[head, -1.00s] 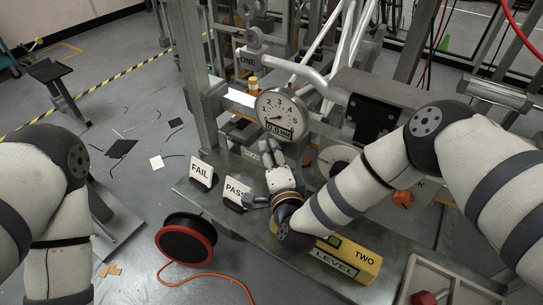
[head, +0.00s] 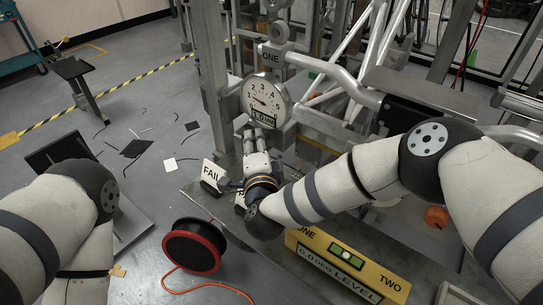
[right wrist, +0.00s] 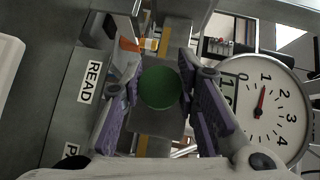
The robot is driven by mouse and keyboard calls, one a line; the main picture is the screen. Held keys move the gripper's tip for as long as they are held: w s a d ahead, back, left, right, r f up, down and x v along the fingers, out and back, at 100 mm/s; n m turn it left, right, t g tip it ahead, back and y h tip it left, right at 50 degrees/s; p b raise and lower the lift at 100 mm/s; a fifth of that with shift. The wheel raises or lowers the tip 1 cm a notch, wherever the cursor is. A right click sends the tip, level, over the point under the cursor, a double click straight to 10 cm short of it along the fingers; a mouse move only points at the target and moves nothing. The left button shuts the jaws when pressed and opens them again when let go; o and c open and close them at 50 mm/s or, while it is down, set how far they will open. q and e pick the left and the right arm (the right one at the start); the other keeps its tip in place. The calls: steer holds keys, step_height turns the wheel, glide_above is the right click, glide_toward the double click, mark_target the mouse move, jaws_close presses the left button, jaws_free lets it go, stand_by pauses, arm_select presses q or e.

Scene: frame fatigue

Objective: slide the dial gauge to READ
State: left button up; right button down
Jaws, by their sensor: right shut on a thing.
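The dial gauge (head: 267,97) has a round white face and a small readout that looks like 1.0 MM. It stands at the frame's rail, just beyond my right gripper (head: 256,138). In the right wrist view the gauge face (right wrist: 265,108) is at the right. There a round green knob (right wrist: 160,88) sits between the two purple-padded fingers of my right gripper (right wrist: 160,95), which is shut on it. The READ label (right wrist: 90,82) is on a grey plate left of the fingers. My left gripper is out of view; only its arm shows at the left.
A yellow level (head: 345,264) lies on the bench at the front. A red-rimmed reel (head: 194,247) with an orange cord is on the floor.

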steer(key=shift+a+r, duration=0.1)
steer(key=c, duration=1.6)
jaws_free()
steer(key=shift+o, duration=0.6)
steer(key=shift+w+a, duration=0.1)
steer(key=shift+w, duration=0.05)
steer(key=s, duration=0.4)
steer(key=s+d+r, duration=0.1)
steer(key=s, duration=0.7)
steer(key=shift+d+r, duration=0.3)
